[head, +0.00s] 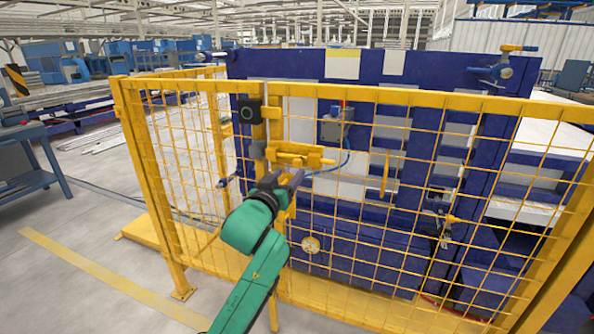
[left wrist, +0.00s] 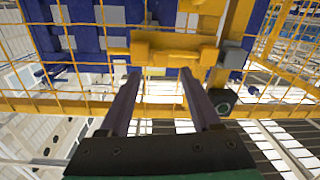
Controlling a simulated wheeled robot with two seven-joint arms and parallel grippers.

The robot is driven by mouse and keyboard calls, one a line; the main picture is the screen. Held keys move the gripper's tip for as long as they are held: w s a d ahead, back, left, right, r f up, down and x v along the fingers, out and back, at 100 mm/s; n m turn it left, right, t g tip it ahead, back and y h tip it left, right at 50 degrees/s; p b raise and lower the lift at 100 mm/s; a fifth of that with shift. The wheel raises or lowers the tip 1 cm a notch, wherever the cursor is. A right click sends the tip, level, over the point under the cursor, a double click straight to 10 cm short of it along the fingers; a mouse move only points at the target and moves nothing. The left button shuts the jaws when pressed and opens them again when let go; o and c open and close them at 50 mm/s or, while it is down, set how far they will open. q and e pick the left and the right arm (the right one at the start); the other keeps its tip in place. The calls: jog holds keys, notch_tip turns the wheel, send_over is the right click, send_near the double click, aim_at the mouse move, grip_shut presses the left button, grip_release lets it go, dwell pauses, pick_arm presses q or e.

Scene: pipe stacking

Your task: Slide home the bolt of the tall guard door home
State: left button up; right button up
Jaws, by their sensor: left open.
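The tall guard door (head: 345,205) is a yellow frame with wire mesh. Its yellow bolt (head: 300,156) lies level near the left upright, and it also shows in the left wrist view (left wrist: 175,48). A grey block (head: 258,150) sits at the bolt's left end; in the left wrist view this block (left wrist: 233,57) is to its right. Whether the bolt enters it I cannot tell. My left gripper (head: 288,180) is just in front of and below the bolt. In the left wrist view its fingers (left wrist: 159,72) are apart, with nothing visibly gripped. My right gripper is out of view.
A black box with a round face (head: 248,110) is on the post above the bolt. A yellow handle (head: 385,173) stands on the mesh to the right. A blue machine (head: 300,66) is behind the fence. The floor (head: 60,285) at left front is clear.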

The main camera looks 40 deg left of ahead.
aim_at(296, 164)
pick_arm(q)
jog(key=x, duration=0.6)
jog(key=shift+w+a+p, duration=0.2)
jog(key=shift+w+p, duration=0.1)
grip_shut()
jog(key=shift+s, duration=0.1)
dwell(0.8)
